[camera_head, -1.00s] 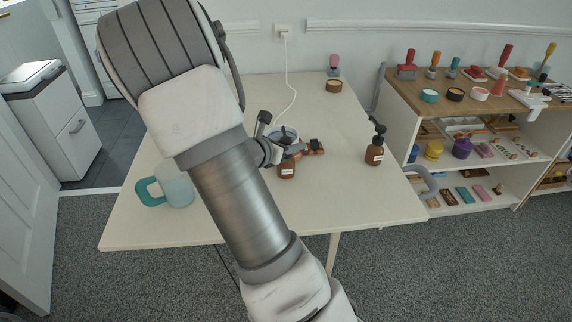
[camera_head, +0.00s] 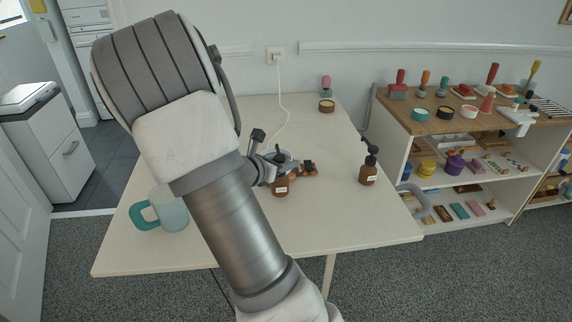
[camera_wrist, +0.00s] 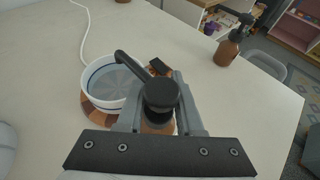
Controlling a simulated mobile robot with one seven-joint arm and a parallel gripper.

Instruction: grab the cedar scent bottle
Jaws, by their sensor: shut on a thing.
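My gripper (camera_wrist: 160,118) is shut on a brown bottle (camera_head: 280,188) with a white label. Its black pump top (camera_wrist: 160,93) shows between the two fingers in the wrist view, with the spout pointing to the upper left. The bottle looks about upright; I cannot tell for sure whether its base is clear of the table. A second brown pump bottle (camera_head: 368,173) stands to the right on the table and also shows in the wrist view (camera_wrist: 229,48). Both labels are too small to read, so I cannot tell which one is cedar.
A white bowl (camera_wrist: 88,92) with a blue rim stands close to the left of the held bottle, on a brown piece. A teal-handled mug (camera_head: 172,212) is at the table's left. A brown tub (camera_head: 326,106) is at the back. The table (camera_head: 340,225) is clear at front right.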

